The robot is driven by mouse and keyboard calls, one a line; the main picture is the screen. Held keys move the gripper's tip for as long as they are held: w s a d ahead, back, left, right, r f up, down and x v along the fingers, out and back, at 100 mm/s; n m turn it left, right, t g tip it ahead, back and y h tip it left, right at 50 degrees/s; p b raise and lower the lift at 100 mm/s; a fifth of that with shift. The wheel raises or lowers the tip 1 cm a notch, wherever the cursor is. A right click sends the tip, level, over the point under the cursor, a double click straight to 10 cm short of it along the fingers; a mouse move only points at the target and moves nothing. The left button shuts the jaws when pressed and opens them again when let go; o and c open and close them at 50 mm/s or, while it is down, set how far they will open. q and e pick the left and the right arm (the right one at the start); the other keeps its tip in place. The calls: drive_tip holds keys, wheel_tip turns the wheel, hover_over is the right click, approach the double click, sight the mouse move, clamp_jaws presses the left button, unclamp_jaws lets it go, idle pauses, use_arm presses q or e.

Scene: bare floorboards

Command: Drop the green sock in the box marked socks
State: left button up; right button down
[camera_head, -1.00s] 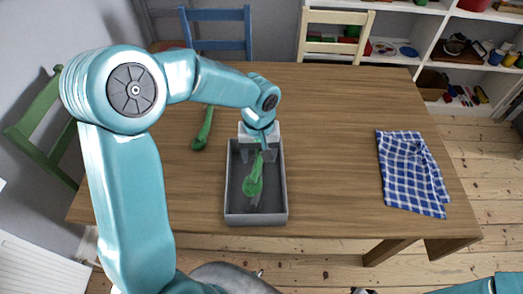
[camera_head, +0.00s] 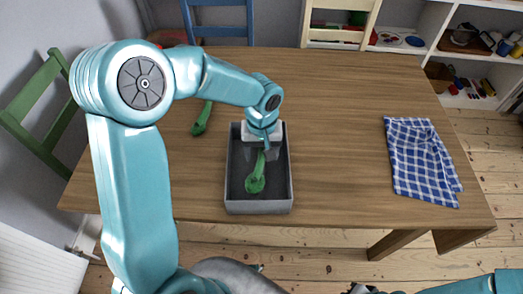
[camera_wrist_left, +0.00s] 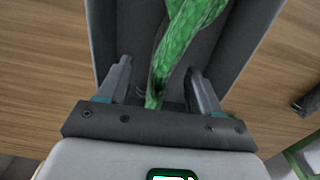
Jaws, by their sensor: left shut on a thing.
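A green sock (camera_head: 256,182) hangs from my left gripper (camera_head: 262,152) inside the grey open box (camera_head: 259,207). My left gripper is shut on the sock, with its fingers within the box's walls near the far end. The left wrist view shows the sock (camera_wrist_left: 184,40) between the two fingers (camera_wrist_left: 160,88), with the box wall (camera_wrist_left: 252,40) beside them. No socks marking on the box is readable. A second green sock-like thing (camera_head: 202,120) lies on the table left of the box, partly hidden by my left arm.
The box stands on a wooden table (camera_head: 330,130). A blue checked cloth (camera_head: 422,162) lies at the right, with free table between it and the box. A green chair (camera_head: 45,115), blue chair (camera_head: 218,20) and cream chair (camera_head: 338,30) stand around; shelves (camera_head: 450,35) are behind.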

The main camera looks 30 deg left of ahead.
use_arm(q)
drive_tip(key=o, duration=1.1)
wheel_tip(320, 180, up, 16)
drive_tip(key=p, duration=0.1)
drive_tip(key=shift+r, duration=0.15)
